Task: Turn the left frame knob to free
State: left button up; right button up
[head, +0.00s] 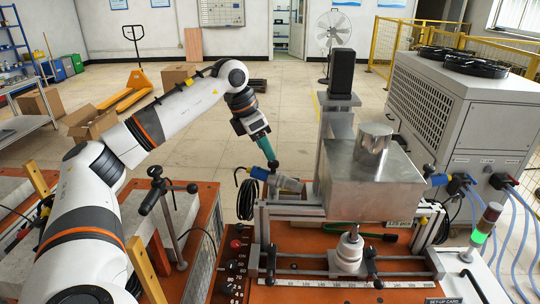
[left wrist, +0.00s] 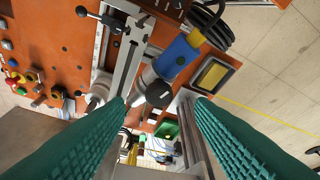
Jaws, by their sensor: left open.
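My left gripper (head: 265,149) has teal fingers and hangs behind and left of the metal box of the heater, above a blue-and-silver cable connector (head: 260,173). In the left wrist view its fingers are wide apart and empty, and the blue connector (left wrist: 174,58) shows beyond and between the tips. A black-handled knob (head: 270,264) stands at the left of the front frame rail. Another black knob (head: 273,167) sits near the connector. I cannot tell which of these is the left frame knob. Black handles (left wrist: 114,26) also show on the frame in the left wrist view. My right gripper is out of view.
The metal box (head: 375,182) stands on the frame right of my gripper, with a dark column (head: 341,72) behind it. A stand with a black crossed handle (head: 168,187) rises at the left. A black cable coil (head: 247,198) hangs beside the frame.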

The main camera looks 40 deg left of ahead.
aim_at(273, 162)
pick_arm(q)
jog(key=shift+x, duration=2.15)
jog(key=c, duration=1)
